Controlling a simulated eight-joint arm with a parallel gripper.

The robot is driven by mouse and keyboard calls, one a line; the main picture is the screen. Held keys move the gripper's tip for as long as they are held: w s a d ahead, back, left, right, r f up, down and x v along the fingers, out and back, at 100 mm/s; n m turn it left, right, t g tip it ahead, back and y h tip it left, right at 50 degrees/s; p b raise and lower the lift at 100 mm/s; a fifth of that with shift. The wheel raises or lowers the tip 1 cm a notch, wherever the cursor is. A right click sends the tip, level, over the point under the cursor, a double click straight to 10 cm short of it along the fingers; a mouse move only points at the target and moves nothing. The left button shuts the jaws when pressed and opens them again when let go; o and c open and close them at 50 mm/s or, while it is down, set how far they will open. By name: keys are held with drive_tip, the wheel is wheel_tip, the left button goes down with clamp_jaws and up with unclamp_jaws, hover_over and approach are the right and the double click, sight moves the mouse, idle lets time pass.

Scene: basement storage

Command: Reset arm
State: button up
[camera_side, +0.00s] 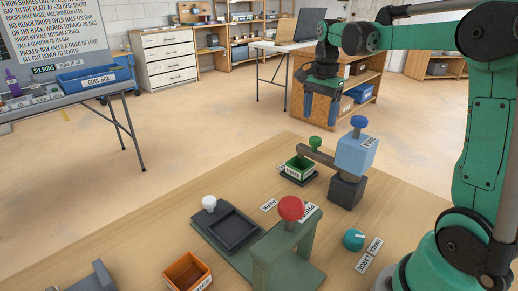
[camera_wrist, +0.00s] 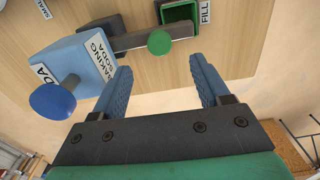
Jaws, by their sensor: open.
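My gripper (camera_side: 320,105) is raised above the far edge of the wooden table, fingers pointing down. In the wrist view my gripper (camera_wrist: 163,90) has its two blue fingers wide apart with nothing between them. Below it stands a light blue box (camera_side: 356,154) with a blue knob on a dark base, labelled baking soda in the wrist view (camera_wrist: 80,65). A dark arm with a green knob (camera_side: 315,142) reaches from it toward a green tray (camera_side: 300,168). The tray also shows in the wrist view (camera_wrist: 179,14). My gripper touches none of these.
On the table stand a green press frame with a red knob (camera_side: 291,208), a dark tray with a white knob (camera_side: 209,203), an orange box (camera_side: 187,272) and a teal dial (camera_side: 353,240). A side table at left holds a blue bin (camera_side: 95,79).

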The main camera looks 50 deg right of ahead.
drive_tip(key=shift+a+n, duration=0.3)
drive_tip(key=shift+a, duration=0.1)
drive_tip(key=s+a+f+n+t, duration=0.1)
drive_tip(key=s+a+n+t, duration=0.2)
drive_tip(key=a+n, duration=0.5)
drive_tip(key=s+a+f+n+t, duration=0.2)
drive_tip(key=a+n+t, duration=0.2)
drive_tip(key=a+n, duration=0.4)
drive_tip(key=shift+s+a+n, duration=0.2)
drive_tip(key=shift+s+n, duration=0.2)
drive_tip(key=shift+n, duration=0.4)
